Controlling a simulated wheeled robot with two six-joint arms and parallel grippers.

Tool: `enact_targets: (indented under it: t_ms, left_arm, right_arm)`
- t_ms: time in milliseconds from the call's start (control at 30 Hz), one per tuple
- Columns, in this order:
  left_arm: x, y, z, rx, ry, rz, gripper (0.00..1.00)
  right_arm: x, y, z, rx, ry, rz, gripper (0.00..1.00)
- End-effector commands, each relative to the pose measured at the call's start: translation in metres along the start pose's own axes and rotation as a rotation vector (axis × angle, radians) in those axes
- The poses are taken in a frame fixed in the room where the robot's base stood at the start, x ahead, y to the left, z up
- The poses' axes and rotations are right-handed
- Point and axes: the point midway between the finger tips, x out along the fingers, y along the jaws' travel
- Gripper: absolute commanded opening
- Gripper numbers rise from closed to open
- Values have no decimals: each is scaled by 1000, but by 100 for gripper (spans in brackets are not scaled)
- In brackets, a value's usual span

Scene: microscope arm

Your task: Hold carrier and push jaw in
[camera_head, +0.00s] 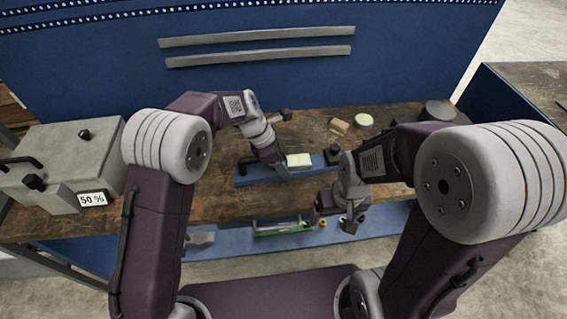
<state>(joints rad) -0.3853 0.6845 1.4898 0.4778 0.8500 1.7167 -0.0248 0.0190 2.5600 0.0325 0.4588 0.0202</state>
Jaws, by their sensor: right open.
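A long blue fixture (252,176) lies on the wooden bench, with a pale greenish-white block (299,160) on its top and a dark part (333,154) at its right end. I cannot tell which of its parts are the carrier and the jaw. My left gripper (283,170) points down at the fixture, just left of the pale block. Its fingers are too small and hidden to tell whether it is open or touching. My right gripper (350,223) is open, low over the bench's front edge, right of and nearer than the fixture. My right arm hides part of the fixture's right end.
A grey box (60,160) with a "50 %" display stands at the left. A green tray-like part (283,229) and a grey piece (200,239) lie along the front ledge. A tan block (339,126), a pale round piece (363,120) and a dark cylinder (437,111) are at the back right.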

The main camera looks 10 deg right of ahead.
Motion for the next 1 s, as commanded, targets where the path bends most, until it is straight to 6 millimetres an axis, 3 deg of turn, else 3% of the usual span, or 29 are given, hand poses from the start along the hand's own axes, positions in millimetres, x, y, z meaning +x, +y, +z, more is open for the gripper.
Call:
enact_targets:
  t_ms: [1000]
  left_arm:
    - [21, 25, -54, -2, -2, 3, 0]
  right_arm:
    - [11, 0, 1, 0, 0, 0, 85]
